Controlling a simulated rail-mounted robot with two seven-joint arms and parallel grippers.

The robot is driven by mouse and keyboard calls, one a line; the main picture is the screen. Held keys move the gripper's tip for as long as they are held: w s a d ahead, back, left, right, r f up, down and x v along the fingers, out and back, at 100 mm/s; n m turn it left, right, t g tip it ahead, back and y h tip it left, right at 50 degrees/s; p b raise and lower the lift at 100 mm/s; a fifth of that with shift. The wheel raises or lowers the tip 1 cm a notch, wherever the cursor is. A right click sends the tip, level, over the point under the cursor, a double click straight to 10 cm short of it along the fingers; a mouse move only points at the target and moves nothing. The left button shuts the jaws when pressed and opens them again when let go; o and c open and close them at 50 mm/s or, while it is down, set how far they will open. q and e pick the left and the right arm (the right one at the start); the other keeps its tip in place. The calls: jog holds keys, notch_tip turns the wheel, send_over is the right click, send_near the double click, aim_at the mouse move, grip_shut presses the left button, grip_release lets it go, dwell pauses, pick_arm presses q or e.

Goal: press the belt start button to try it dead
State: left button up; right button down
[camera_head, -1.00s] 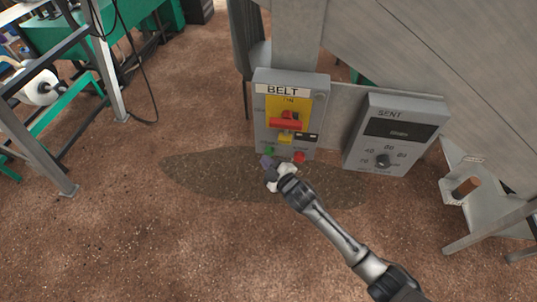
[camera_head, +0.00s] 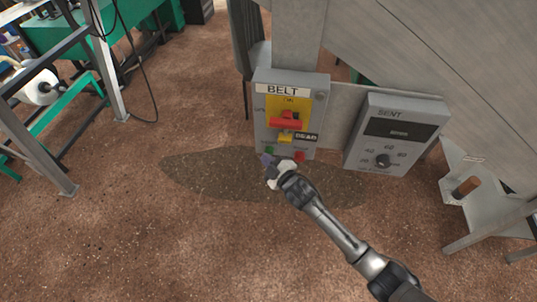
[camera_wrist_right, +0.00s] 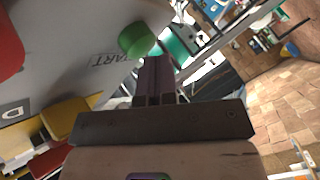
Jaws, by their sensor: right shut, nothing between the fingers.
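The grey BELT box (camera_head: 262,134) stands upright in the middle of the head view. Its green start button (camera_head: 270,150) is at the lower left of its face. The same green button (camera_wrist_right: 136,38) shows large in the right wrist view, beside the printed word START. My right gripper (camera_head: 267,160) is shut and empty, with its tip just below the green button. In the right wrist view its shut fingers (camera_wrist_right: 155,75) end close to the button; I cannot tell whether they touch it. My left gripper is not in view.
The box also carries a red handle (camera_head: 285,122) on a yellow plate, a small dark panel reading DEAD (camera_head: 306,137), and a red button (camera_head: 299,156) right of the gripper. A grey SENT box (camera_head: 395,135) with a dial stands to the right.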

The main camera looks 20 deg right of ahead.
jog(key=shift+s, duration=0.1)
jog(key=shift+s+a+p, duration=0.45)
jog(key=shift+s+p, duration=0.15)
jog(key=shift+s, duration=0.05)
jog(key=shift+s+a+p, duration=0.4)
jog(key=shift+s+a, duration=0.05)
jog(key=shift+s, duration=0.25)
jog(key=shift+s+a+p, duration=0.4)
jog(key=shift+s+a, duration=0.05)
jog(key=shift+s, duration=0.25)
jog(key=shift+s+a+p, duration=0.4)
jog(key=shift+s+a, duration=0.05)
jog(key=shift+s, duration=0.25)
